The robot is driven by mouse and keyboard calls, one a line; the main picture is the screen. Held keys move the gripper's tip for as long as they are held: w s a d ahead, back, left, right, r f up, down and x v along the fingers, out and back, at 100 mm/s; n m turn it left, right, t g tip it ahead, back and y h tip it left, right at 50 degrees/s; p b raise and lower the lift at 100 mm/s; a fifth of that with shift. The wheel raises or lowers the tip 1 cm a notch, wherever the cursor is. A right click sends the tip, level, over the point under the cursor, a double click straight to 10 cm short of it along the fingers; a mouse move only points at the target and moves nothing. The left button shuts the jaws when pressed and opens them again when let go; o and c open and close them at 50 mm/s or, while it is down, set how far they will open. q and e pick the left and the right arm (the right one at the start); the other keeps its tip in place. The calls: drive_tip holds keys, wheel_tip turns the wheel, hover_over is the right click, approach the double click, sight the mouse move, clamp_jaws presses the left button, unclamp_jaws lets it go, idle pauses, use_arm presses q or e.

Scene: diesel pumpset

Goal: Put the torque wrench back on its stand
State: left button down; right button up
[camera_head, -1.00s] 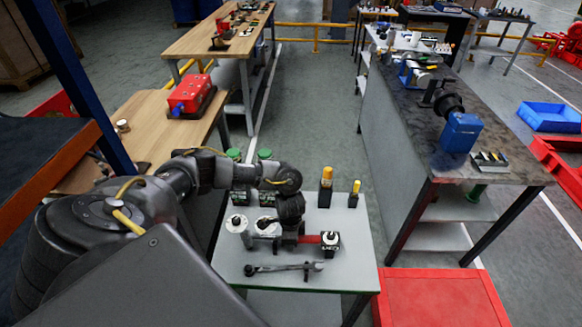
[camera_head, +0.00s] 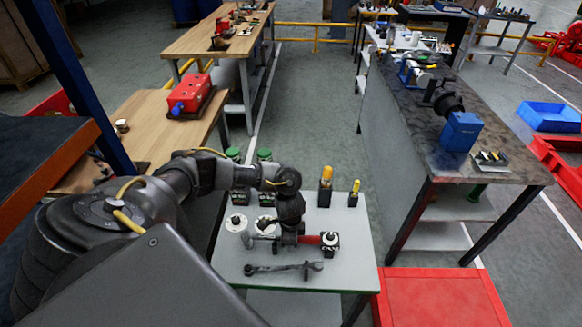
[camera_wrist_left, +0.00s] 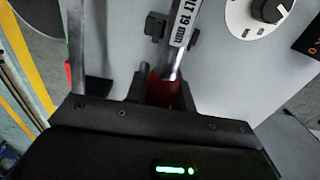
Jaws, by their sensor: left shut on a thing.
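My left gripper (camera_head: 288,237) is over the small grey table, shut on the red handle of the torque wrench. Black prongs of what looks like the stand (camera_wrist_left: 156,25) show on either side of the shaft. I cannot tell whether the shaft rests in them. In the head view, the red handle (camera_head: 309,240) shows to the right of the gripper; the gripper hides part of the wrench.
A dark spanner (camera_head: 283,268) lies near the front of the table (camera_head: 345,280). A black box with a white dial (camera_head: 330,243) stands right of the handle. White round pieces (camera_head: 237,222) are left of the gripper. Yellow-topped (camera_head: 326,177) and green-topped items stand at the back.

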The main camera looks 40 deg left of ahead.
use_arm(q)
drive_tip(key=shift+f+b, duration=0.35)
drive_tip(key=shift+f, duration=0.25)
drive_tip(key=c, duration=1.1)
unclamp_jaws()
drive_tip(key=shift+f, duration=0.1)
wheel_tip(320, 180, up, 10)
drive_tip(key=shift+w+r+p, duration=0.1)
drive_tip(key=shift+p, duration=0.4)
drive_tip(key=shift+r, duration=0.4)
drive_tip(key=shift+f, duration=0.1)
